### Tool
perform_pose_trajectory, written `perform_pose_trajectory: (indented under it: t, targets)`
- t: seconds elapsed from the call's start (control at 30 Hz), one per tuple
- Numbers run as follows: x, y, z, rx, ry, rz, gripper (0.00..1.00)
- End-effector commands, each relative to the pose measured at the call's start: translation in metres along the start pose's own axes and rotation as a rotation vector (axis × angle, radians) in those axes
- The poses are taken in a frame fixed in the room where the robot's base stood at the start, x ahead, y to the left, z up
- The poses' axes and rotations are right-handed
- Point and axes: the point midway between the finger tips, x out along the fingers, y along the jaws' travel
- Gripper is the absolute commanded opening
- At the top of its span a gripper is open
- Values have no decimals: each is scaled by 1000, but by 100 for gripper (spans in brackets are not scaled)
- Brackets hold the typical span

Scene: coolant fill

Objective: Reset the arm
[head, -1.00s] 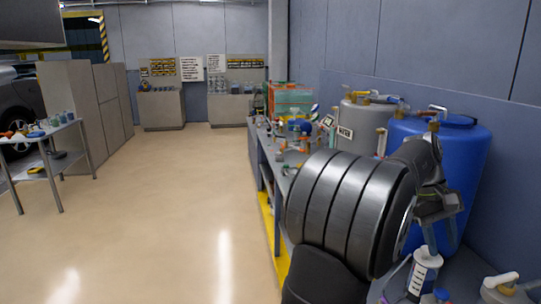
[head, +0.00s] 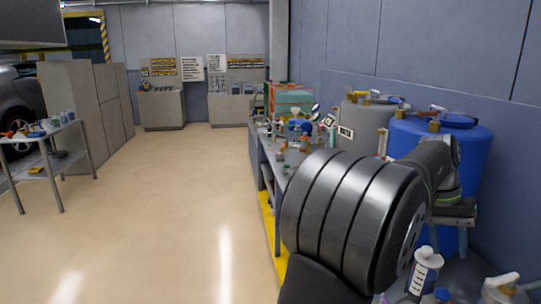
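My gripper (head: 450,238) hangs at the end of my dark arm at the right, in front of the blue drum (head: 428,146). Its two fingers point down and stand apart, with blue showing between them. I see nothing held in it. Below and to its left, a white bottle with a marked side (head: 424,270) stands on the bench. My large dark arm link hides part of the bench and the lower part of the drums.
A grey drum (head: 365,124) with a label stands left of the blue one. A white jug (head: 503,290) is at the lower right corner. The long bench holds many small items and a teal case (head: 291,101). A side table (head: 58,128) stands left; the floor between is clear.

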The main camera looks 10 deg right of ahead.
Motion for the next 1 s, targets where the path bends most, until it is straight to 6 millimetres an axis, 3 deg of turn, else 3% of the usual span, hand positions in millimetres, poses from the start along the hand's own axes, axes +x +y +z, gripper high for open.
perform_pose_trajectory:
  t: [0.5,0.93,1.0]
  targets:
    - [1,6,4,378,15,-47,39]
    - [1,6,4,420,16,-52,39]
    - [1,8,4,424,14,-56,52]
